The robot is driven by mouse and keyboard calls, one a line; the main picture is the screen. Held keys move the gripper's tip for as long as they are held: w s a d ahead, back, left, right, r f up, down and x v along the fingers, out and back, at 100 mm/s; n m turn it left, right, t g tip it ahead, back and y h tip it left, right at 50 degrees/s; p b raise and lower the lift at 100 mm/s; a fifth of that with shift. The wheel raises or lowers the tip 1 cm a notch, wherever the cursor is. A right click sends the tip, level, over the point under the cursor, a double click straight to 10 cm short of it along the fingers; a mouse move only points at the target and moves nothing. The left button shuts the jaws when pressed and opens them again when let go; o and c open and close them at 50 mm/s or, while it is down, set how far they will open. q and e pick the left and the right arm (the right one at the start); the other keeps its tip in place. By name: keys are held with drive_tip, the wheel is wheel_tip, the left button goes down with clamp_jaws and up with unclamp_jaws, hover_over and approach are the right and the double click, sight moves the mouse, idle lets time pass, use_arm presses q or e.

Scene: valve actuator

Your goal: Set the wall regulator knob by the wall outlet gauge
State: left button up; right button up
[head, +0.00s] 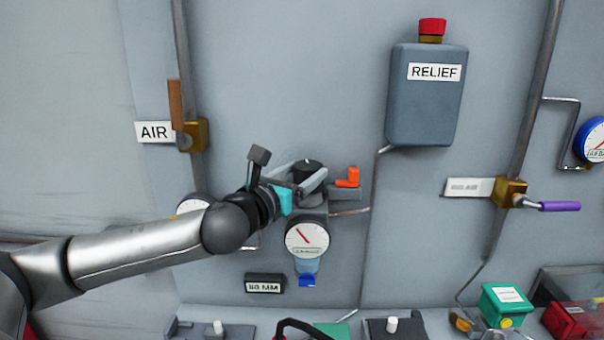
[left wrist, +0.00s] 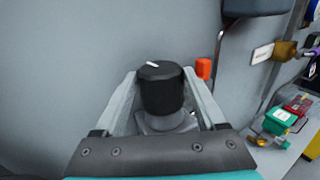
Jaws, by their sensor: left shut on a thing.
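The wall regulator knob is a black cylinder with a white mark on top; it shows in the head view (head: 306,170) and in the left wrist view (left wrist: 161,88). My left gripper (head: 308,185) is at the knob, its two fingers on either side and shut on it; in the left wrist view its fingers (left wrist: 160,92) flank the knob. The outlet gauge (head: 307,239) is a white dial with a red needle, just below the knob. The needle points to the upper left; its scale is too small to read. My right gripper is not in view.
An orange handle (head: 348,177) sits close to the right of the knob. Another gauge (head: 194,205) is partly hidden behind my left arm. The RELIEF box (head: 425,98) is at upper right. A bench (head: 262,315) with several small things runs below.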

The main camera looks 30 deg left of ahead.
use_arm(q)
drive_tip(key=shift+a+f+m+h+b, duration=0.2)
drive_tip(key=shift+m+h+b, duration=0.5)
drive_tip(key=shift+h+b, duration=0.5)
drive_tip(key=m+h+b, duration=0.1)
drive_tip(key=h+b, duration=0.1)
drive_tip(key=b, duration=0.1)
drive_tip(key=shift+a+m, duration=0.15)
drive_tip(key=shift+m, duration=0.15)
drive_tip(key=shift+a+r+m+g+h+b, duration=0.15)
drive_tip(key=shift+m+g+h+b, duration=0.45)
drive_tip(key=shift+h+b, duration=0.6)
drive_tip(key=shift+w+r+m+h, duration=0.1)
drive_tip(key=shift+r+m+h, duration=0.05)
drive_tip(key=shift+m+h, duration=0.3)
drive_tip(key=shift+a+m+g+h, duration=0.1)
drive_tip(key=shift+m+g+h, duration=0.35)
drive_tip(key=shift+h, duration=0.3)
drive_tip(key=o, duration=1.3)
